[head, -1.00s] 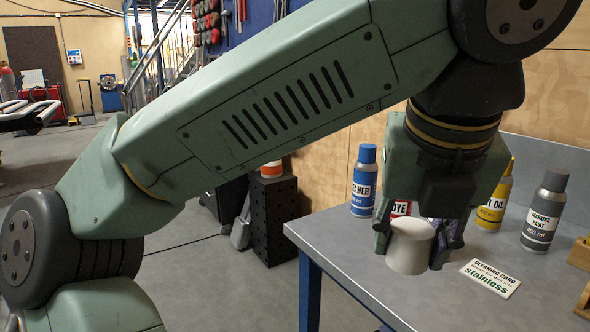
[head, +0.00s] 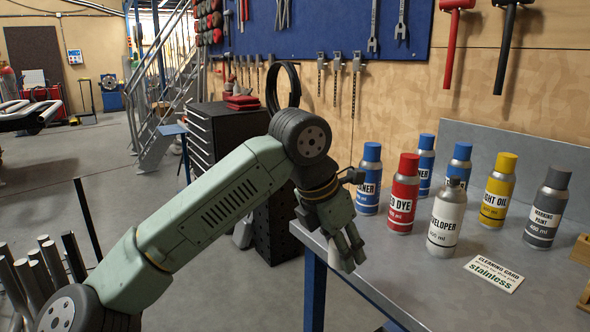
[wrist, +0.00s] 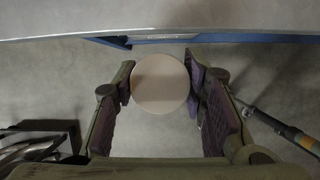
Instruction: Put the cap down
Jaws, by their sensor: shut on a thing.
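My gripper (head: 347,248) is shut on the cap, at the table's left edge in the head view. In the wrist view the cap (wrist: 160,83) is a pale round disc between the two fingers, over the floor and just off the table edge. In the head view the fingers hide much of the cap. The white developer can (head: 447,222) stands upright on the table, with its narrow dark top bare. The grey table (head: 405,270) has free surface between my gripper and the can.
A red dye can (head: 402,195), blue-capped cleaner cans (head: 369,180), a yellow oil can (head: 497,192) and a grey marking paint can (head: 546,208) stand towards the back. A cleaning card (head: 494,274) lies in front.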

